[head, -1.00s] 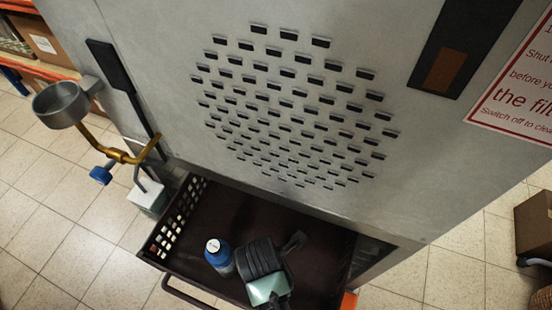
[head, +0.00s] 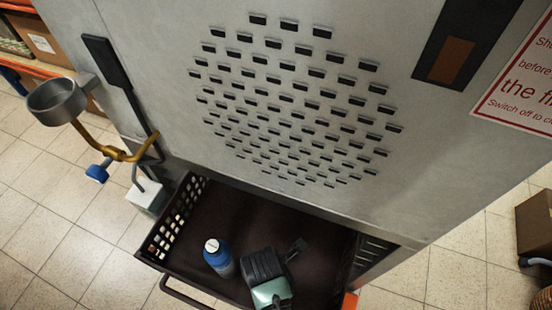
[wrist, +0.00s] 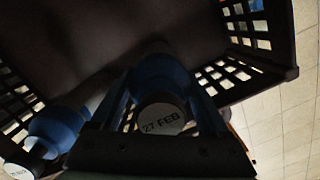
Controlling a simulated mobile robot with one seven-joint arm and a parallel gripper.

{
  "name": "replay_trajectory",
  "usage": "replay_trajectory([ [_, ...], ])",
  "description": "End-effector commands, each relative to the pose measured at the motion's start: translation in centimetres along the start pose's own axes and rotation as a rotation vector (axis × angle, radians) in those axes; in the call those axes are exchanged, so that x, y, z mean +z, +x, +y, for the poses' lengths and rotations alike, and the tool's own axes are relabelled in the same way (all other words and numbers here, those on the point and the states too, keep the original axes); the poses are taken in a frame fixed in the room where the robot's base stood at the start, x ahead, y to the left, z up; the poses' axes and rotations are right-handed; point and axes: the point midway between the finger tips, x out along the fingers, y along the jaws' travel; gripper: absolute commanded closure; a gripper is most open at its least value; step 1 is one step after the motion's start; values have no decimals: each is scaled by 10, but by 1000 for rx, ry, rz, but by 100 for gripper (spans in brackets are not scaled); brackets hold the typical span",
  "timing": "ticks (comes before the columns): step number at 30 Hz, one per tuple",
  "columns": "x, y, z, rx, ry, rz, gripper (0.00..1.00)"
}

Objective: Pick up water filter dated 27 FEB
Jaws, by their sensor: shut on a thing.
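The water filter dated 27 FEB (wrist: 162,75) is a blue cylinder with a pale round end bearing the date, in the middle of the wrist view. My gripper (wrist: 163,88) is shut on it, with one finger along each side. A second blue filter (wrist: 55,125) lies to the left in the wrist view, apart from the fingers; its label is too dim to read. In the head view my gripper (head: 264,272) is inside the dark drawer (head: 225,206). A blue filter with a white top (head: 217,257) stands just left of it. The held filter is hidden there by my gripper.
The drawer has perforated side walls (head: 176,219) and a front handle (head: 186,297). The grey cabinet (head: 190,120) with a vent grid rises behind it. A metal cup on a brass arm (head: 58,99) juts out at left. Back drawer floor is bare.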

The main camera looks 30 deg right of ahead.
Motion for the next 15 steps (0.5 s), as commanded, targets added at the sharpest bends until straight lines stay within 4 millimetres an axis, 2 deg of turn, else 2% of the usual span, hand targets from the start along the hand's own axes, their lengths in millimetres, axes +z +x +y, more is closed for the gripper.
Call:
replay_trajectory([
  [1, 0, 0, 0, 0, 0, 0, 70],
  [6, 0, 0, 0, -1, 0, 0, 100],
  [15, 0, -2, 1, 3, 0, -1, 100],
])
